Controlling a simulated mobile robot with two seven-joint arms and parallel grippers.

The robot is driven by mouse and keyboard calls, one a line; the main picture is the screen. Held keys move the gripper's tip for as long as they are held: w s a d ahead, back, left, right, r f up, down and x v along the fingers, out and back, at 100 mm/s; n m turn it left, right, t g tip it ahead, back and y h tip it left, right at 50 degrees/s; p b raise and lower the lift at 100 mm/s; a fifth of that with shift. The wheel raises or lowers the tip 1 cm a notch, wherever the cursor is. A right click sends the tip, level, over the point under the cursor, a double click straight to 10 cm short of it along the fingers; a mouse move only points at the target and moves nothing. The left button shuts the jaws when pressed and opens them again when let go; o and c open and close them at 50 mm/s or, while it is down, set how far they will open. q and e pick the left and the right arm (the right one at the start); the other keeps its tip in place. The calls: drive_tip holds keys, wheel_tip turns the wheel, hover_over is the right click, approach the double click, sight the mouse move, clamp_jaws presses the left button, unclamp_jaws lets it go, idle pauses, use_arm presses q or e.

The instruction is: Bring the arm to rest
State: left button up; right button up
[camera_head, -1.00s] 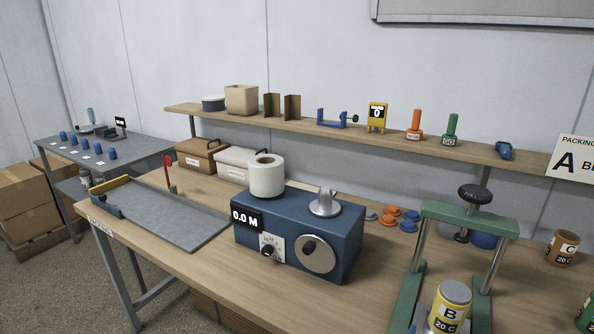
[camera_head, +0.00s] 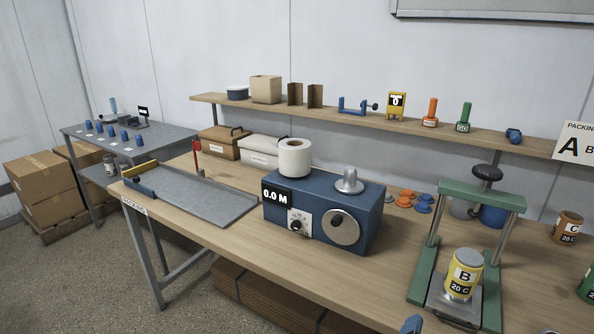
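Neither of my arms nor grippers can be made out in the head view. The wooden workbench (camera_head: 215,232) fills the middle. On it stands a blue machine (camera_head: 370,215) with a display reading 0.0 M. A white paper roll (camera_head: 295,160) stands at its back left. A green press frame (camera_head: 480,195) stands at the right, with a yellow can marked B (camera_head: 464,275) upright on its base plate. A small blue shape (camera_head: 412,325) is cut off by the bottom edge; I cannot tell what it is.
A grey tray (camera_head: 205,200) lies on the bench's left part. A shelf (camera_head: 340,115) behind holds several small tools and boxes. A grey side table (camera_head: 165,135) and cardboard boxes (camera_head: 40,185) stand at the left. Bench space in front of the blue machine is clear.

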wheel_tip(320, 180, down, 9)
drive_tip(key=s+a+m+g+y, duration=0.15)
drive_tip(key=m+y, duration=0.55)
drive_tip(key=m, duration=0.8)
use_arm(q)
drive_tip(key=shift+s+a, duration=0.1)
drive_tip(key=shift+a, duration=0.1)
use_arm(e)
drive_tip(key=s+d+f+m+g, duration=0.1)
drive_tip(key=s+d+f+m, duration=0.1)
drive_tip(key=s+f+m, duration=0.1)
drive_tip(key=s+d+f+m+g+y, duration=0.1)
drive_tip(key=s+d+f+m, duration=0.1)
drive_tip(key=s+f, duration=0.4)
drive_tip(key=shift+s+d+m+y, duration=0.3)
drive_tip(key=shift+s+d+m, duration=0.1)
drive_tip(key=shift+s+m, duration=0.6)
use_arm(q)
drive_tip(key=shift+s+f, duration=0.15)
drive_tip(key=shift+s, duration=0.15)
